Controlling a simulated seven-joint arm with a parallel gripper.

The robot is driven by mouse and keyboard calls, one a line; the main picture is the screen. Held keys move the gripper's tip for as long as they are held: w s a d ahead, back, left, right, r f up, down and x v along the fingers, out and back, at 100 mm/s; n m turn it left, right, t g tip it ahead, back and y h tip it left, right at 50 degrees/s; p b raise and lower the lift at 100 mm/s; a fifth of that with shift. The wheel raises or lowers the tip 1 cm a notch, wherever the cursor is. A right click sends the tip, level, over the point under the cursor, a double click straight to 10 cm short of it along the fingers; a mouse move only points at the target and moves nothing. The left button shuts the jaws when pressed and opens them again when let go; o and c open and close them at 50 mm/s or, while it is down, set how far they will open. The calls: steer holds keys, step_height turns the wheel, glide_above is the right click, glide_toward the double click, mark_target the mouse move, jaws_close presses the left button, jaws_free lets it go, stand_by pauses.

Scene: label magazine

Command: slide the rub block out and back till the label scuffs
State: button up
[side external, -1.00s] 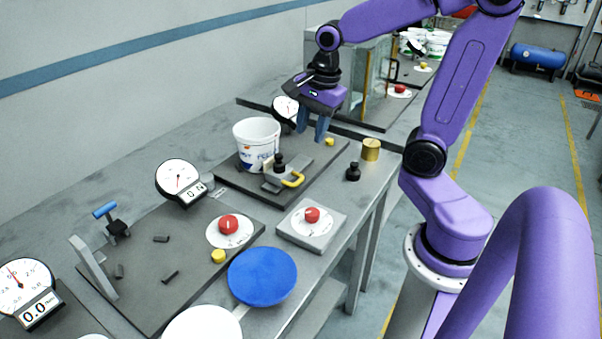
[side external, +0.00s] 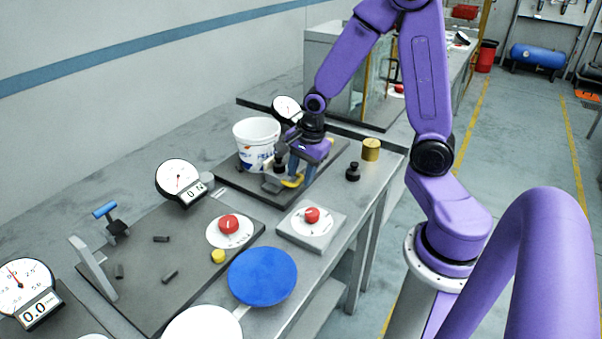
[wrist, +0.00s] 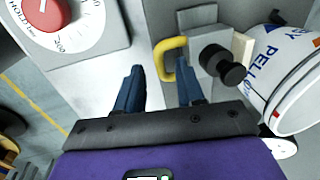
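The rub block (side external: 273,184) is a grey block with a yellow loop handle (side external: 293,182) and a black knobbed weight on it. It sits beside a white tub (side external: 256,135) whose printed label (side external: 262,161) faces the block. In the wrist view the label (wrist: 280,60) looks unscuffed where visible; the patch near the block is hidden. My gripper (side external: 301,178) is low over the dark plate at the handle. In the wrist view its blue fingers stand apart, with the yellow handle (wrist: 162,60) just ahead of the gap, nearer the right finger. Contact cannot be told.
A black weight (side external: 353,172) and a brass cylinder (side external: 371,149) stand on the bench to the right. A red knob on a dial box (side external: 312,215) is in front. A round gauge (side external: 287,108) stands behind the tub. The bench edge runs close on the right.

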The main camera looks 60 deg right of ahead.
steer(key=shift+f, duration=0.4)
steer(key=shift+w, duration=0.1)
jaws_close()
